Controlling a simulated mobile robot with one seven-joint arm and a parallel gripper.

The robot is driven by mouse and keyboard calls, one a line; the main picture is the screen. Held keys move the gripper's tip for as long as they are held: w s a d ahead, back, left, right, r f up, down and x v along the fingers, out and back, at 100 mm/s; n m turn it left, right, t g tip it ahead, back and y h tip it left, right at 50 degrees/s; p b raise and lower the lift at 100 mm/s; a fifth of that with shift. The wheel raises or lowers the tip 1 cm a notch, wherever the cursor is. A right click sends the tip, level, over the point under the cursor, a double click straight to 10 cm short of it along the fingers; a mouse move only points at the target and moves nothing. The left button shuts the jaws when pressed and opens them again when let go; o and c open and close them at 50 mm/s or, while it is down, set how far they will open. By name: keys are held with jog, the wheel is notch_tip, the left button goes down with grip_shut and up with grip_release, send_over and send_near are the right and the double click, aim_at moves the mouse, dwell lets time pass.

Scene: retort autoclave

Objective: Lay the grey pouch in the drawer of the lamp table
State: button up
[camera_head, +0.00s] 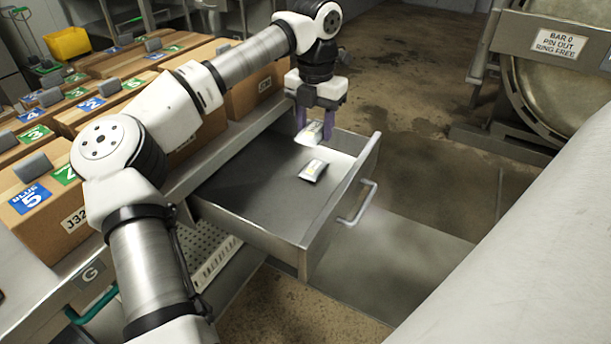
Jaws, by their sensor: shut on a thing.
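My gripper (315,127), with purple fingers pointing down, is shut on a small silvery-grey pouch (313,134). It holds the pouch over the back right part of the open drawer (238,183). I cannot tell exactly how high the pouch is above the drawer floor.
Cardboard boxes (48,221) with numbered blue and green labels and grey pouch-like items on top line the table. A round vessel door (565,85) with a sign stands at the right. A large grey cylinder (530,240) fills the lower right. Bare drawer floor shows left of the lying pouch.

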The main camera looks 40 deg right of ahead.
notch_tip(320, 180, down, 14)
jog(key=shift+f+p, duration=0.25)
jog(key=shift+p, duration=0.05)
jog(key=shift+f+b, duration=0.45)
jog(key=shift+f, duration=0.15)
jog(key=o, duration=1.1)
jog(key=shift+c, duration=0.2)
notch_tip(320, 180, up, 13)
jog(key=shift+r, duration=0.15)
